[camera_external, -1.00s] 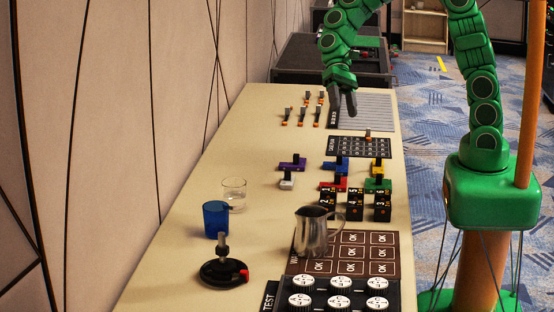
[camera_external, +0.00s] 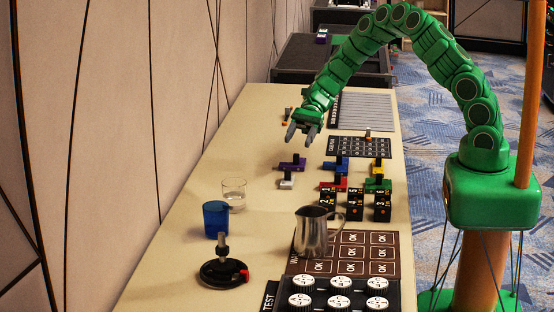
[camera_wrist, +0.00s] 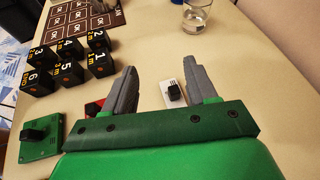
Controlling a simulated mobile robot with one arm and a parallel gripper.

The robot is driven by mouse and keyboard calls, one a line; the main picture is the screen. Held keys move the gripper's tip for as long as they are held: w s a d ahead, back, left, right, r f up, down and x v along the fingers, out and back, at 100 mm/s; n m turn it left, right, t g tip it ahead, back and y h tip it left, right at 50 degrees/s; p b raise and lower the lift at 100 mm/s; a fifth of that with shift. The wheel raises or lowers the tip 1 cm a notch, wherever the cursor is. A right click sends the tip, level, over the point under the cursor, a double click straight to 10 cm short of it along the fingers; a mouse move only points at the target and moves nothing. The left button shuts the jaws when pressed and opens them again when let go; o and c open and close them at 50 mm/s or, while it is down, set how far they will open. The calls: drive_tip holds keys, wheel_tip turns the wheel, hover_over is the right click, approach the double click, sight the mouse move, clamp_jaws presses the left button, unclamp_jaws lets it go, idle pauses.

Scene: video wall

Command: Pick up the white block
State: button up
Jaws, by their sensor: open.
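The white block (camera_external: 287,183) is a small white piece with a black knob on top, lying on the table just in front of the purple block. In the wrist view the white block (camera_wrist: 173,94) shows between the two grey fingers, close to the right one, its lower end hidden by my gripper. My gripper (camera_external: 302,137) is open and empty. In the external view it hangs above the table, behind and above the purple block (camera_external: 292,164). The fingers also show spread apart in the wrist view (camera_wrist: 165,88).
Blue (camera_external: 336,166), red (camera_external: 334,184), yellow (camera_external: 377,167) and green (camera_external: 378,184) blocks stand to the right, with black numbered cubes (camera_external: 355,206) in front. A glass (camera_external: 234,192), blue cup (camera_external: 216,219) and metal pitcher (camera_external: 312,235) stand nearer. Bare table lies left of the white block.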

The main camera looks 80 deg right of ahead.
sight(288, 177)
drive_tip(key=d+f+m, duration=0.1)
drive_tip(key=d+f, duration=0.1)
drive_tip(key=d+f+m+t, duration=0.1)
drive_tip(key=d+f, duration=0.2)
drive_tip(key=shift+w+m+t, duration=0.2)
drive_tip(key=shift+m+t, duration=0.1)
drive_tip(key=shift+f, duration=0.15)
drive_tip(key=shift+w+a+f+h, duration=0.15)
drive_tip(key=shift+w+a+f, duration=0.15)
drive_tip(key=shift+a, duration=0.25)
drive_tip(key=shift+w+a+f+h, duration=0.15)
drive_tip(key=shift+a+f, duration=0.1)
drive_tip(key=shift+a, duration=0.25)
drive_tip(key=shift+s+f+x, duration=0.1)
drive_tip(key=shift+s+x, duration=0.05)
drive_tip(key=shift+x, duration=0.7)
drive_tip(key=shift+s+f+x, duration=0.15)
drive_tip(key=shift+x, duration=0.7)
drive_tip(key=shift+s+f+x, duration=0.1)
drive_tip(key=shift+s+x, duration=0.05)
drive_tip(key=shift+x, duration=0.7)
drive_tip(key=shift+c, duration=0.3)
clamp_jaws()
drive_tip(key=shift+r, duration=0.1)
